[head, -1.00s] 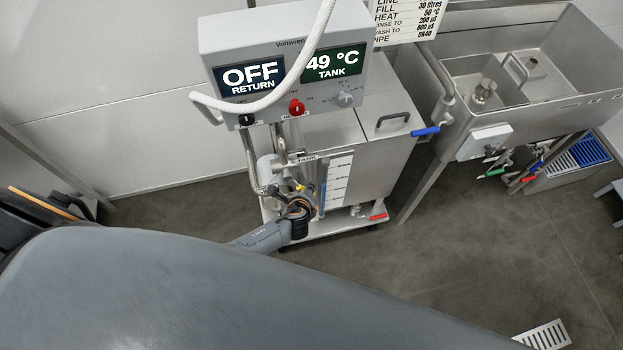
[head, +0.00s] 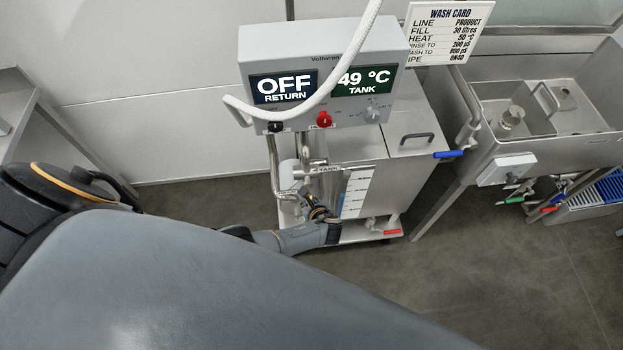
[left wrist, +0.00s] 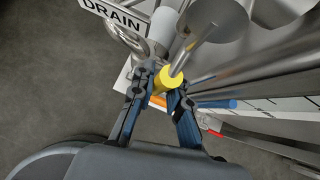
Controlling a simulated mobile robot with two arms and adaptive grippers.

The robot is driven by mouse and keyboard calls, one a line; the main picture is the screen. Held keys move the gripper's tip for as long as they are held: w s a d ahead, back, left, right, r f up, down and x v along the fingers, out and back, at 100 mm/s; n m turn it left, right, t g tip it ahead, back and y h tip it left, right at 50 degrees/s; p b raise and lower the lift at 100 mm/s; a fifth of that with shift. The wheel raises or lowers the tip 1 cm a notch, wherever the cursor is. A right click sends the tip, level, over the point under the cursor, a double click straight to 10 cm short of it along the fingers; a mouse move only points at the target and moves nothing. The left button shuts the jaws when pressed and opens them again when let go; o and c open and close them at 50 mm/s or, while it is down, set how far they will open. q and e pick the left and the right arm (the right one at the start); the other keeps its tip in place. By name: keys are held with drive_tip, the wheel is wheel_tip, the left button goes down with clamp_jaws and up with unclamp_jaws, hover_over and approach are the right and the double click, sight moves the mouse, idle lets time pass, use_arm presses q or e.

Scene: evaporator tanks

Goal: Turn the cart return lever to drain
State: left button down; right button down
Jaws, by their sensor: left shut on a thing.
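The cart return lever shows a yellow grip (left wrist: 172,80) on a metal stem in the left wrist view. The fingers of my left gripper (left wrist: 165,92) are closed around this grip. A DRAIN label (left wrist: 112,17) is at the upper left of that view, a short way from the lever. In the head view my left gripper (head: 317,208) is low at the front of the cart (head: 360,228), among its pipes. The lever is mostly hidden there. My right gripper is in neither view.
The control box (head: 318,75) reads OFF RETURN and 49 °C TANK, and a white hose (head: 345,55) hangs across it. A sink (head: 540,95) with coloured valve handles stands at the right. A wash card (head: 449,32) hangs behind.

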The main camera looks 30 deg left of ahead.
use_arm(q)
drive_tip(key=shift+s+a, duration=0.1)
idle(0.3)
drive_tip(key=c, duration=1.3)
unclamp_jaws()
drive_tip(key=shift+s+d+r, duration=0.2)
drive_tip(key=shift+d+r, duration=0.1)
drive_tip(key=shift+d, duration=0.1)
drive_tip(key=v, duration=1.1)
drive_tip(key=shift+a, duration=0.1)
